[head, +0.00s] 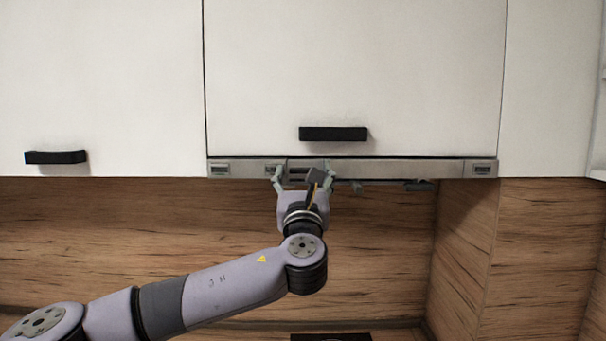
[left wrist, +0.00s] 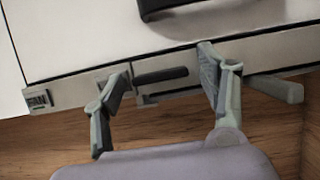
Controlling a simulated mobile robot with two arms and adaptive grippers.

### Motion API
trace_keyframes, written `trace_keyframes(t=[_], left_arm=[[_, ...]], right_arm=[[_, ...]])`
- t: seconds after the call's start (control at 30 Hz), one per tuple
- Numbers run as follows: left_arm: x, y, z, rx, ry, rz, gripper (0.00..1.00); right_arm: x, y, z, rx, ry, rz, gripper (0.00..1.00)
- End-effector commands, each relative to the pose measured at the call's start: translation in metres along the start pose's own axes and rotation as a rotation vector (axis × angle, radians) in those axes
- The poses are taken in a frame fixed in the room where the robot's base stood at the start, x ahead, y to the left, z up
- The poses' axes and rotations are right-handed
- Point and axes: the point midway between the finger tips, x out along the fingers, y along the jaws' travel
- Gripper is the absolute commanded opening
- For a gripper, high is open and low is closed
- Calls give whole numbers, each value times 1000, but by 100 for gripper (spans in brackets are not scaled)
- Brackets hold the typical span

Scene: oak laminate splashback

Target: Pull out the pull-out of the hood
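The hood's pull-out (head: 400,170) shows as a thin grey metal strip under the middle white cabinet door. It sits flush below the door. My left gripper (head: 303,178) is up at this strip from below. Whether the fingertips touch the strip I cannot tell. My right gripper is not in view.
A black bar handle (head: 333,134) is on the cabinet door just above the strip. Another black handle (head: 55,157) is on the left cabinet. The wood splashback (head: 120,235) is behind my arm. A dark panel (head: 330,337) shows at the bottom edge.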

Motion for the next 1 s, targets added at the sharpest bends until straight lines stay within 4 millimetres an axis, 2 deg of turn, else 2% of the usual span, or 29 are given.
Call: trace_keyframes(t=[0.07, 1.0], left_arm=[[0, 0, 0, 0, 0, 0, 61], [0, 0, 0, 0, 0, 1, 0]], right_arm=[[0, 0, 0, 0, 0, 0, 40], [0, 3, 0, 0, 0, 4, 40]])
